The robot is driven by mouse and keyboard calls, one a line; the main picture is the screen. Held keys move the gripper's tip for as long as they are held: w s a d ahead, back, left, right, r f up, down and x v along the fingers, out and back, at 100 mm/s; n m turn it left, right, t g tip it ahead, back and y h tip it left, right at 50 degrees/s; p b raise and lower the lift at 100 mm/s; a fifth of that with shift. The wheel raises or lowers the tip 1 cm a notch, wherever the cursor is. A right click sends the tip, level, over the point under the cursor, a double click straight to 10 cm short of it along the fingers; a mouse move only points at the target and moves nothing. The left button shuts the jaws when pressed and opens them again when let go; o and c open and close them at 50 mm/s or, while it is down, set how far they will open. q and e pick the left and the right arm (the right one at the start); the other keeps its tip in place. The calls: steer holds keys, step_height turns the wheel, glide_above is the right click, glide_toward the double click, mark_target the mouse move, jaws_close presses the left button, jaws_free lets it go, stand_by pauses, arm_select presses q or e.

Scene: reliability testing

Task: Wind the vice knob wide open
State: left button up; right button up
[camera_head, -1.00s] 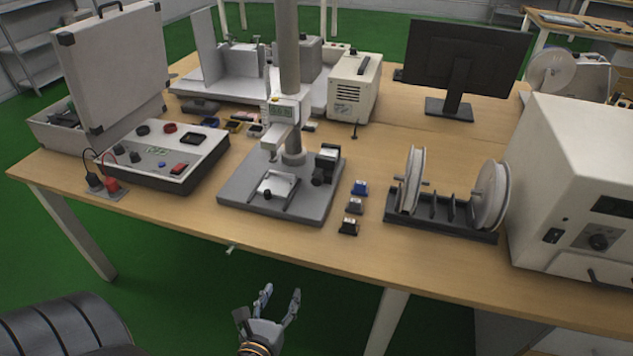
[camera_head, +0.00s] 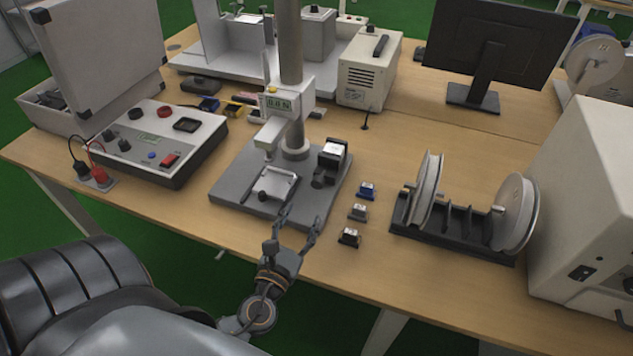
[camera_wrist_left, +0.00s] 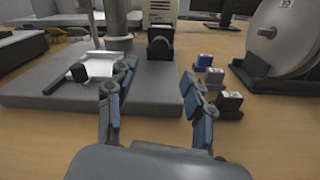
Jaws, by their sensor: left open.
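The vice (camera_head: 272,185), a small silver plate-like fixture, sits on the grey base (camera_head: 228,186) of the force test stand. In the left wrist view the vice (camera_wrist_left: 98,60) is at the upper left, with a black round knob (camera_wrist_left: 79,73) at its near side and a dark rod beside it. My left gripper (camera_head: 300,217) is open and empty at the base's front right corner, to the right of the knob. Its spread fingers also show in the left wrist view (camera_wrist_left: 156,85). My right gripper is not in view.
The stand's column (camera_head: 291,70) and force gauge (camera_head: 288,101) rise behind the vice. A dark block (camera_head: 331,160) stands on the base's right side. A control case (camera_head: 150,145) is to the left.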

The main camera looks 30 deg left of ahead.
mark_target(316, 186)
arm_select(q)
steer(key=p+x, duration=0.1)
steer(key=x, duration=0.3)
steer(key=shift+r, duration=0.15)
steer(key=x, duration=0.5)
steer(key=shift+w+p, duration=0.25)
steer(key=shift+p, duration=0.1)
steer(key=shift+w+a, duration=0.2)
steer(key=shift+w, duration=0.25)
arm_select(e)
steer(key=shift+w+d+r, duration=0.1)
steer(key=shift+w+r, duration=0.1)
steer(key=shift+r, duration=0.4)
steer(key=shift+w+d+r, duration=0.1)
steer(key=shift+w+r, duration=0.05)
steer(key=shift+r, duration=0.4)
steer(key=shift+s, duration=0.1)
arm_select(q)
steer(key=c, duration=0.3)
jaws_close()
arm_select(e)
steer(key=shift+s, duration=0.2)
arm_select(q)
steer(key=shift+f+n, duration=0.25)
steer(key=shift+n, duration=0.05)
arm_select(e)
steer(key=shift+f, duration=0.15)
